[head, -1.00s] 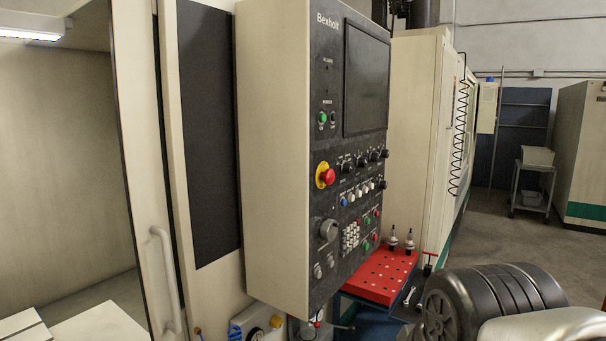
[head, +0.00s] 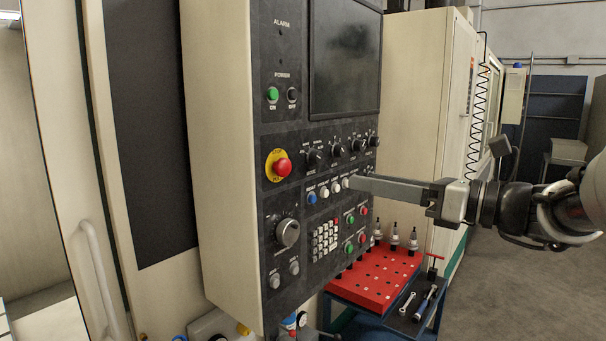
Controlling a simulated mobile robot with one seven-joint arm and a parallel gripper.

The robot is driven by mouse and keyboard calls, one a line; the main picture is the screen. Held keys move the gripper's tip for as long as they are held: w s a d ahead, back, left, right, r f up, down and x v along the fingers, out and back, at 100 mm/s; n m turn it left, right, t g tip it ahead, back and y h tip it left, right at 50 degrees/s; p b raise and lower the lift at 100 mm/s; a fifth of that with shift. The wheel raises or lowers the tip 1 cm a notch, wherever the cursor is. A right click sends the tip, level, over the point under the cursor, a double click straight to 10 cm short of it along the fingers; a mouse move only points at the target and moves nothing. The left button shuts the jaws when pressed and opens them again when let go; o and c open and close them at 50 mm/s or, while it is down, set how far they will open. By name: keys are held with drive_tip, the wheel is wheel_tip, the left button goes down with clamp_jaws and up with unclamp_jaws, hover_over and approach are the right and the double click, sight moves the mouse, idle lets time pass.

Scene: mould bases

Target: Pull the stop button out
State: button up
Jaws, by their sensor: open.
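The stop button (head: 282,167) is a red mushroom knob on a yellow round plate (head: 270,158), at the left side of the dark control panel (head: 296,210). It stands out from the panel face. Whether it is pressed in or pulled out cannot be told. My gripper (head: 354,183) comes in from the right, its long grey fingers pointing left towards the panel. It is open, with nothing seen between the fingers. Its tips are to the right of the stop button and slightly lower, in front of the row of small white buttons in the picture. They are apart from the stop button.
Black rotary knobs (head: 337,150) sit right of the stop button. Below it are a large grey dial (head: 287,233) and a keypad (head: 326,238). A red tool tray (head: 375,279) with several holders stands below right. Floor at the right is clear.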

sight(288, 168)
drive_tip(key=p+x, duration=0.2)
drive_tip(key=x, duration=1.5)
drive_tip(key=shift+s, duration=0.1)
